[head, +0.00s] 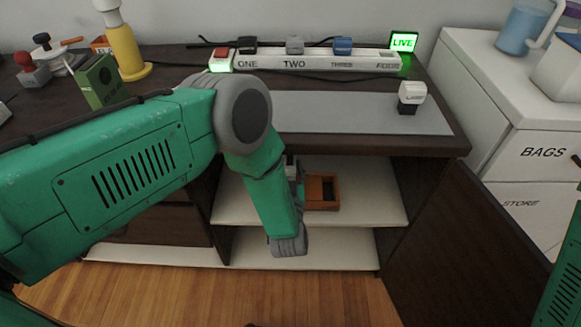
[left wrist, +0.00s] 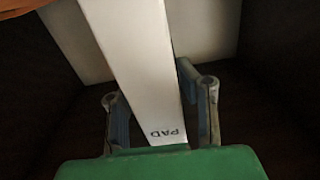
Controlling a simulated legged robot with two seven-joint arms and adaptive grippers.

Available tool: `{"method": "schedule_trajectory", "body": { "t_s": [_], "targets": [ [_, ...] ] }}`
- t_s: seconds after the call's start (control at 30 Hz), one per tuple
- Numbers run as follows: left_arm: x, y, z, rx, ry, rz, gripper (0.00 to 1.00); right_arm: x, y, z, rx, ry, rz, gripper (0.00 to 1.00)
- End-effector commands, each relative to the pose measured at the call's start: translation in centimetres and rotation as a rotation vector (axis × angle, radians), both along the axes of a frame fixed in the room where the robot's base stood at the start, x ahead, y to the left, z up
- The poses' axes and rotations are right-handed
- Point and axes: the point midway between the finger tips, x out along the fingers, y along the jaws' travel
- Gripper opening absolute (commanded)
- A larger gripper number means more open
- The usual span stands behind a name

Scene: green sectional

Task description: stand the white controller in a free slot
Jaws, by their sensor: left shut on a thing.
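The white controller, marked PAD (left wrist: 130,60), is a long white bar in the left wrist view. It lies between the two fingers of my left gripper (left wrist: 160,98), which is shut on it. In the head view my left arm reaches down in front of the open cabinet, and the forearm hides most of the gripper (head: 296,180). The orange-brown holder with dark openings (head: 322,192) stands on the cabinet's upper shelf, just right of my gripper. Its left part is hidden by my arm. My right gripper is out of view.
The cream shelf (head: 370,200) is clear to the right of the holder. The dark worktop overhangs it, and an open door (head: 450,240) stands at the right. On top are a numbered power strip (head: 305,63), a white-topped charger (head: 411,93) and a green box (head: 97,82).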

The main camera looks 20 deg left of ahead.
Motion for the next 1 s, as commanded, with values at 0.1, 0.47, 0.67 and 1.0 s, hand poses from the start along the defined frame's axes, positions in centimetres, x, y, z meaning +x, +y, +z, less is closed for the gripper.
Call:
{"method": "schedule_trajectory", "body": {
  "t_s": [0.1,0.47,0.67,1.0],
  "targets": [
    [0.0,0.0,0.1,0.0,-0.001,0.0,0.0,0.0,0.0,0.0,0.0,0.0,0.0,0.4],
    [0.0,0.0,0.0,0.0,-0.001,0.0,0.0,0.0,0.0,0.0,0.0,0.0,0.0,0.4],
    [0.0,0.0,-0.5,0.0,-0.001,0.0,0.0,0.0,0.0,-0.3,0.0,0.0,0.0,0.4],
    [0.0,0.0,-1.3,0.001,-0.002,0.0,0.0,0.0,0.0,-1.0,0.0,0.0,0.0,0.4]
  ]
}}
